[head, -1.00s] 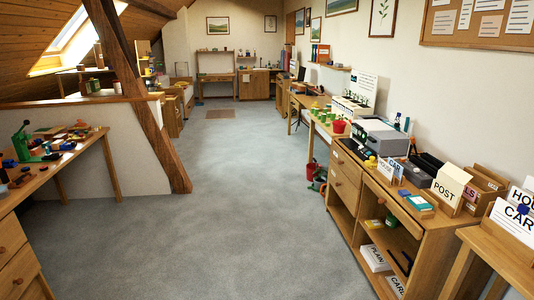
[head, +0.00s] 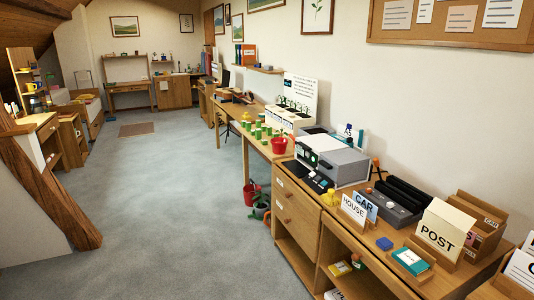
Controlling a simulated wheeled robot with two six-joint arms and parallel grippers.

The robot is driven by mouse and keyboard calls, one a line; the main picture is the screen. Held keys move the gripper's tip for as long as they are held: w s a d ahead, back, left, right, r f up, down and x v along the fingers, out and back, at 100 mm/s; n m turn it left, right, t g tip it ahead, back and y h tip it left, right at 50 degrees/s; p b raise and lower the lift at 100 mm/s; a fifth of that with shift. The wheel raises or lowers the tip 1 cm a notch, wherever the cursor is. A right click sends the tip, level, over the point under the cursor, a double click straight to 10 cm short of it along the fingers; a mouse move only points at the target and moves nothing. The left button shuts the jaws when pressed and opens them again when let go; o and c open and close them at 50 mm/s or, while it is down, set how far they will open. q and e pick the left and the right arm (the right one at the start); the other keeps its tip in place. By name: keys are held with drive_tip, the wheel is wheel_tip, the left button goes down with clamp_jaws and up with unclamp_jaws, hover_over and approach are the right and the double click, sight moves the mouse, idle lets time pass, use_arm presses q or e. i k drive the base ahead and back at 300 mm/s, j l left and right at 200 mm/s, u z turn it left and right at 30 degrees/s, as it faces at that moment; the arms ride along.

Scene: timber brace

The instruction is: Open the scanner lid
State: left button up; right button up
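A boxy grey and white machine (head: 340,165) with a dark control panel on its front stands on the wooden cabinet along the right wall. It looks like the scanner, and its top appears closed. A lower dark grey device (head: 393,203) with long black slots sits to its right. Neither of my grippers is in view, and nothing touches the machine.
Grey floor (head: 185,215) is clear left of the cabinet; a timber brace (head: 50,200) stands at far left.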

sight(323, 142)
drive_tip(key=i+u, duration=0.1)
drive_tip(key=i, duration=0.8)
drive_tip(key=i+l, duration=0.2)
drive_tip(key=i, duration=0.65)
drive_tip(key=j+u, duration=0.05)
